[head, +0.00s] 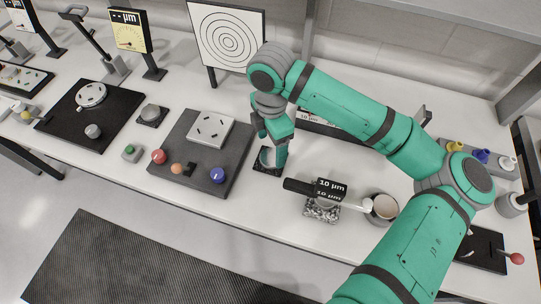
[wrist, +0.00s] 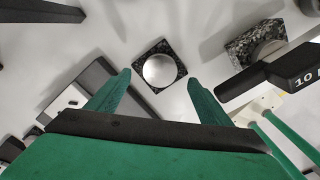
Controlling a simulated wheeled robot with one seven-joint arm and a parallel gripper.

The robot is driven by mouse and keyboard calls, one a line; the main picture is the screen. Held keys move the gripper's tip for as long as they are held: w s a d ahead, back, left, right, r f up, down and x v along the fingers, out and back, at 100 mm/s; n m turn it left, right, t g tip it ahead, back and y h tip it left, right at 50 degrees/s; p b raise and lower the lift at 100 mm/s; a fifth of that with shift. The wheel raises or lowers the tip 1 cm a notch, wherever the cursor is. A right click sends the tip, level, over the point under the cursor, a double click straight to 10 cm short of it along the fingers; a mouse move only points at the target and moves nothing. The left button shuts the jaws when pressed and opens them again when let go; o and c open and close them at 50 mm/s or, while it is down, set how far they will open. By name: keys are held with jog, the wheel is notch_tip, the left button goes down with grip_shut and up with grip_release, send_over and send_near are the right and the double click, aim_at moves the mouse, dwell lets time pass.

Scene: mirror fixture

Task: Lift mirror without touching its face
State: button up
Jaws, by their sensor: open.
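The mirror (wrist: 160,71) is a small round reflective disc. It sits on a dark speckled square base (wrist: 181,63) on the white bench, just beyond my fingertips in the wrist view. In the head view the mirror (head: 266,157) is partly hidden by my gripper (head: 272,146), which points down over it. My gripper (wrist: 158,82) is open and empty, with its two green fingers to the left and right of the mirror in the wrist view. I see no contact with the mirror's face, but the exact height of the fingertips is hard to tell.
A black device marked 10 µm (head: 318,187) stands close on the right, above a speckled block (head: 322,210). A cup (head: 383,207) is beside it. A dark board (head: 180,168) with coloured knobs lies on the left. A target panel (head: 227,37) stands behind.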

aim_at(271, 157)
notch_tip(271, 157, down, 4)
jog(key=shift+a+f, duration=0.1)
jog(key=shift+f, duration=0.05)
jog(key=shift+s, duration=0.1)
jog(key=c, duration=1.2)
